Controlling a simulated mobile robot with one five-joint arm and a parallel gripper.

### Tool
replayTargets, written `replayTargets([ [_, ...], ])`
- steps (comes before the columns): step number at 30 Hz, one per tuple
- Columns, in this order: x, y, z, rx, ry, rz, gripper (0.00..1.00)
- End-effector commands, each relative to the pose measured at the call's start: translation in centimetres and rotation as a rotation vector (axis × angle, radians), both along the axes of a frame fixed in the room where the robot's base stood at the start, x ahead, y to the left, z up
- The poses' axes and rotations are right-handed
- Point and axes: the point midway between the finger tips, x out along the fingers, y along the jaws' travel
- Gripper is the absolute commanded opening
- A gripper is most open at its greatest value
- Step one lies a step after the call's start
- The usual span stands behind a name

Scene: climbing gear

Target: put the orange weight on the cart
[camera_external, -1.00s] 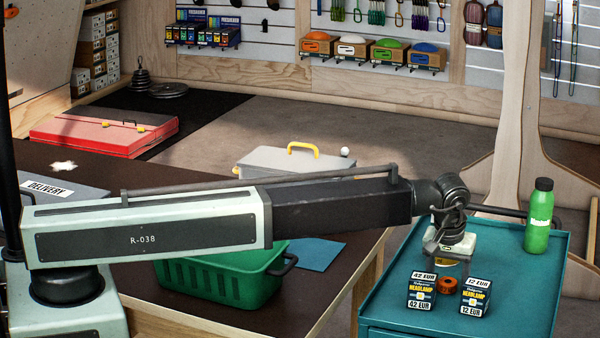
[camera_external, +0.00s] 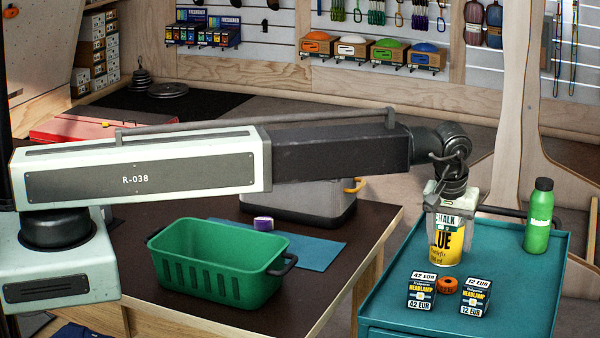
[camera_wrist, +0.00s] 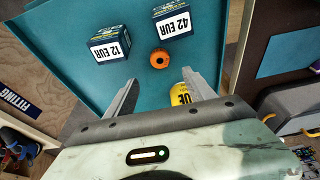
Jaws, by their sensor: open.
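The orange weight (camera_external: 447,285) is a small round disc on the teal cart (camera_external: 395,318). It sits between two dark headlamp boxes, and it shows with a dark centre in the wrist view (camera_wrist: 159,58). My gripper (camera_external: 449,232) is open over the cart, above and behind the weight in the external view. In the wrist view my gripper (camera_wrist: 160,78) has its fingers spread, with the weight beyond the tips and apart from them.
The headlamp boxes, marked 42 EUR (camera_external: 421,291) and 12 EUR (camera_external: 475,297), flank the weight. A green bottle (camera_external: 538,220) stands at the cart's back right. A green basket (camera_external: 215,265), a blue sheet (camera_external: 318,252) and a grey case (camera_external: 300,203) are on the dark table.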

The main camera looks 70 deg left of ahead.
Motion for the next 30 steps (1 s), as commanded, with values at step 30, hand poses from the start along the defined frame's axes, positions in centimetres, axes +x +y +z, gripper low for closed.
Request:
replayTargets([
  [30,-26.7,7.1,-0.7,-0.105,0.258,-0.756,0.63],
])
